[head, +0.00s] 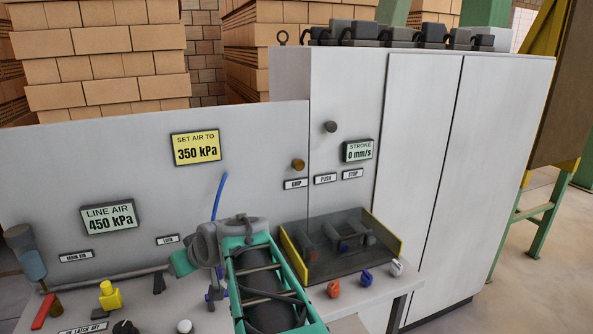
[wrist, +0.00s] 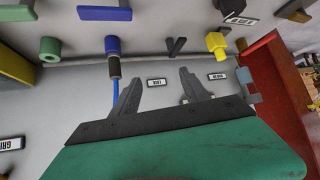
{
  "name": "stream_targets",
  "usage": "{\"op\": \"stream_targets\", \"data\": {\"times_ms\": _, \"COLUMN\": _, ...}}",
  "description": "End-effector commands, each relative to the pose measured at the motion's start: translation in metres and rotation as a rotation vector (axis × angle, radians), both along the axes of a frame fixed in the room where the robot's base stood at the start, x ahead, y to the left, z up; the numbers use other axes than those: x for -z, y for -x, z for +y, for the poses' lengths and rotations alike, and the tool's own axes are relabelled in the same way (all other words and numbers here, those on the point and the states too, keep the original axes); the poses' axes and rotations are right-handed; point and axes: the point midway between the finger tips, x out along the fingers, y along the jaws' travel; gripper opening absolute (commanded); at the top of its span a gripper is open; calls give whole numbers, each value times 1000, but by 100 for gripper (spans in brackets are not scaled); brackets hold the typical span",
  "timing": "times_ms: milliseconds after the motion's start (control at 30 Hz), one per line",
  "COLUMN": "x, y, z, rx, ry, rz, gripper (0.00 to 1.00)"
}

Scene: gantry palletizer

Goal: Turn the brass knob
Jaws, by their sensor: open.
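A small round brass knob (head: 298,164) sits on the grey panel above the GRIP label, right of the yellow SET AIR TO 350 kPa sign (head: 195,148). The LINE AIR display (head: 109,217) on the same panel reads 450 kPa. My gripper (head: 160,283) is low in front of the panel, left of and below the brass knob and well apart from it. In the wrist view, its two grey fingers (wrist: 160,76) are spread with nothing between them, and the LOCK label shows behind them.
A dark knob (head: 330,126) is above the PUSH label, beside the STROKE display (head: 359,150). A yellow-edged tray (head: 345,262) holds small parts. A yellow valve (head: 110,295) and a red lever (head: 47,306) are on the ledge. A blue hose (head: 219,196) rises near my wrist.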

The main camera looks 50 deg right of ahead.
Motion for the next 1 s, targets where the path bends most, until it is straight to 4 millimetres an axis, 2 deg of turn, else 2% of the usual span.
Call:
{"op": "stream_targets", "data": {"times_ms": 33, "x": -7, "y": -8, "z": -62, "rx": 72, "ry": 14, "rz": -96, "gripper": 54}}
{"op": "stream_targets", "data": {"times_ms": 67, "x": -19, "y": -11, "z": -97, "rx": 106, "ry": 32, "rz": -167, "gripper": 54}}
{"op": "stream_targets", "data": {"times_ms": 100, "x": -34, "y": -9, "z": -143, "rx": 153, "ry": 58, "rz": -257, "gripper": 54}}
{"op": "stream_targets", "data": {"times_ms": 167, "x": -55, "y": 6, "z": -208, "rx": 220, "ry": 104, "rz": -383, "gripper": 54}}
{"op": "stream_targets", "data": {"times_ms": 200, "x": -69, "y": 21, "z": -245, "rx": 262, "ry": 137, "rz": -457, "gripper": 54}}
{"op": "stream_targets", "data": {"times_ms": 300, "x": -95, "y": 63, "z": -311, "rx": 344, "ry": 210, "rz": -597, "gripper": 54}}
{"op": "stream_targets", "data": {"times_ms": 400, "x": -110, "y": 90, "z": -342, "rx": 386, "ry": 253, "rz": -671, "gripper": 54}}
{"op": "stream_targets", "data": {"times_ms": 467, "x": -116, "y": 94, "z": -349, "rx": 395, "ry": 264, "rz": -689, "gripper": 54}}
{"op": "stream_targets", "data": {"times_ms": 567, "x": -119, "y": 84, "z": -354, "rx": 392, "ry": 264, "rz": -693, "gripper": 54}}
{"op": "stream_targets", "data": {"times_ms": 800, "x": -119, "y": 44, "z": -377, "rx": 392, "ry": 263, "rz": -691, "gripper": 54}}
{"op": "stream_targets", "data": {"times_ms": 1000, "x": -117, "y": 29, "z": -386, "rx": 394, "ry": 265, "rz": -690, "gripper": 54}}
